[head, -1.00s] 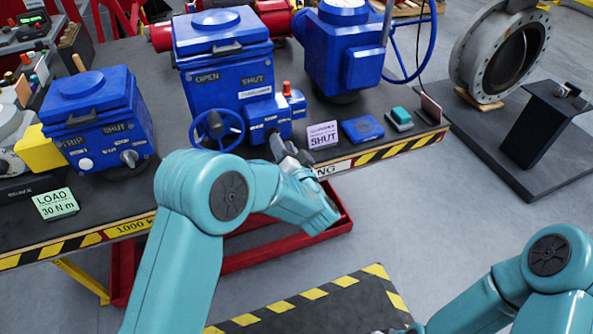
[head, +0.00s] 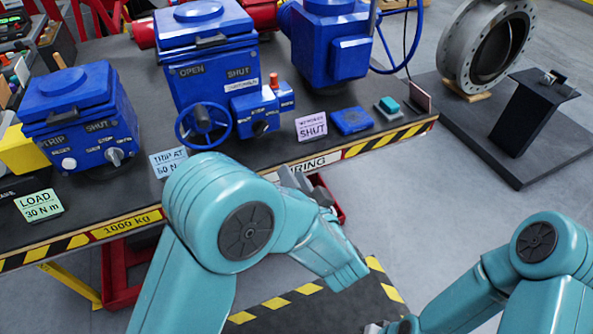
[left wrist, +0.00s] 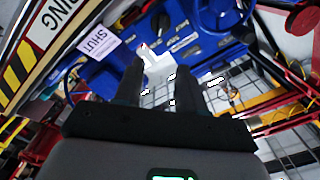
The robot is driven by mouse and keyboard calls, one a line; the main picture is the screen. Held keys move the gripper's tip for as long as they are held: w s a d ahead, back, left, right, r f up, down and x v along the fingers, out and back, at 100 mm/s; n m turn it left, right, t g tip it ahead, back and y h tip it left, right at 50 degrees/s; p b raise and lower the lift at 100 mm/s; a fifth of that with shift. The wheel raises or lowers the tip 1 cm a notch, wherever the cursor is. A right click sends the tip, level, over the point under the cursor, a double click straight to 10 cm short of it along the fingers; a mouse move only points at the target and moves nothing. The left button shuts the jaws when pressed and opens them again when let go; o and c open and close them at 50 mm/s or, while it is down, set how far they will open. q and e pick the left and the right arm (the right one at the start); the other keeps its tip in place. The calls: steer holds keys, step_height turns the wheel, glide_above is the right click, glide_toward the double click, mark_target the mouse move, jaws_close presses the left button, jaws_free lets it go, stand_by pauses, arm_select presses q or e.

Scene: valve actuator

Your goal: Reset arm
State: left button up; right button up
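The blue valve actuator (head: 207,60) stands on the dark bench, with OPEN and SHUT labels, a blue handwheel (head: 203,126) and a small control box (head: 262,108) with a dark knob and red button. My left gripper (head: 297,180) is at the bench's front edge, below and in front of the control box, apart from it and partly hidden by my arm. In the left wrist view its fingers (left wrist: 158,88) are spread with a gap between them; a white piece shows beyond the tips. My right arm is at lower right; only a small part of its gripper end (head: 375,328) shows at the bottom edge.
A second blue unit (head: 80,115) stands at left, another (head: 333,50) behind. Cards (head: 311,126), a blue block (head: 352,121) and a teal-topped block (head: 388,107) lie near the striped front edge. A grey flanged valve (head: 487,45) and black stand (head: 537,110) are at right.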

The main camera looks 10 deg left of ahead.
arm_select(q)
steer(key=a+f+g+y, duration=0.1)
steer(key=a+f+g, duration=0.1)
steer(key=a+f, duration=0.35)
steer(key=a+f+g, duration=0.2)
steer(key=a+f, duration=0.1)
steer(key=a, duration=0.6)
steer(key=s+a+f+g+h+p, duration=0.1)
steer(key=s+f+h, duration=0.15)
steer(key=f, duration=0.35)
steer(key=s+a+f+g+h, duration=0.1)
steer(key=f+h, duration=0.2)
steer(key=f, duration=0.4)
steer(key=s+d+f+n+g+h, duration=0.1)
steer(key=s+d+f+g+h, duration=0.1)
steer(key=s, duration=0.4)
steer(key=s+d+f+n+g+h, duration=0.2)
steer(key=s+d+f+g+h, duration=0.1)
steer(key=s+d, duration=0.4)
steer(key=s+d+f+n+g+h, duration=0.1)
steer(key=s+d+f+g+h, duration=0.1)
steer(key=s, duration=0.4)
steer(key=shift+s+d+f+g+h, duration=0.25)
steer(key=shift+d+g+h, duration=0.55)
steer(key=shift+d+h, duration=0.45)
